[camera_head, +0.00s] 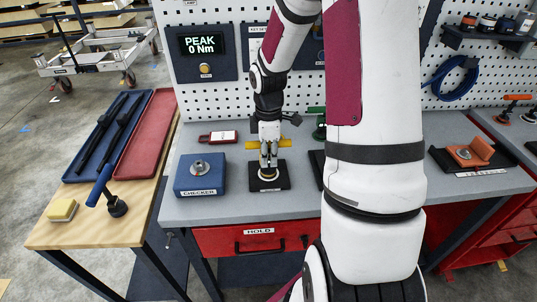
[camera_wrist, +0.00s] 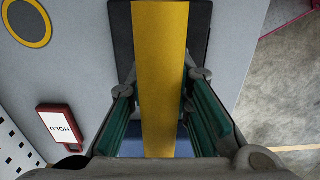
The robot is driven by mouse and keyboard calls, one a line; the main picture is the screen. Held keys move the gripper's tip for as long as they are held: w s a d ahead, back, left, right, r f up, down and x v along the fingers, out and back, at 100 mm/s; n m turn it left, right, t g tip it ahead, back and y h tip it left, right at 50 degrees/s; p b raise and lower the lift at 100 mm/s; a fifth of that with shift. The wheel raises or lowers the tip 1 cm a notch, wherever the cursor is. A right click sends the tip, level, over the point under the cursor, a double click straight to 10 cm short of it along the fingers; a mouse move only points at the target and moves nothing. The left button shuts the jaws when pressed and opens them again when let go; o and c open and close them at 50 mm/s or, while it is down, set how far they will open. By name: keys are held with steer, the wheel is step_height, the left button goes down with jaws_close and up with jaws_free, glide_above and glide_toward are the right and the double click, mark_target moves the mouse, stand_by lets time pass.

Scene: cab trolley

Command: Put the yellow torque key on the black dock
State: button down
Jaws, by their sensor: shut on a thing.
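The yellow torque key (camera_head: 284,143) shows in the head view as a yellow bar crossing my gripper (camera_head: 268,160), above the black dock. In the wrist view the key (camera_wrist: 160,75) runs as a long yellow bar between the green finger pads of my gripper (camera_wrist: 163,125), which is shut on it. The black dock (camera_head: 256,184) lies on the grey bench, directly below the gripper; part of the dock (camera_wrist: 121,40) shows behind the key in the wrist view. A pale round part sits at the dock's middle under the fingers. I cannot tell whether the key touches the dock.
The blue checker block (camera_head: 187,190) stands just left of the dock. A red HOLD tag (camera_head: 217,137) lies behind it. An orange holder (camera_head: 467,154) is at the bench's right. A wooden side table (camera_head: 60,232) carries trays, a blue-handled tool and a sponge. My arm hides the bench's middle.

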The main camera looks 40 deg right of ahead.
steer(key=shift+f, duration=0.1)
steer(key=c, duration=1.4)
jaws_free()
steer(key=shift+c, duration=0.2)
step_height(320, 180, up, 12)
steer(key=shift+f, duration=0.25)
steer(key=shift+a+r, duration=0.2)
steer(key=shift+r, duration=0.45)
steer(key=s+a+r+m+t+h, duration=0.1)
steer(key=s+a+r+m+t, duration=0.1)
steer(key=s+a+r+m, duration=0.55)
steer(key=s+a+r+m+t+y, duration=0.1)
steer(key=s+a+r+m+t, duration=0.2)
steer(key=s+a, duration=0.7)
steer(key=shift+r+m, duration=0.35)
steer(key=shift+r, duration=0.8)
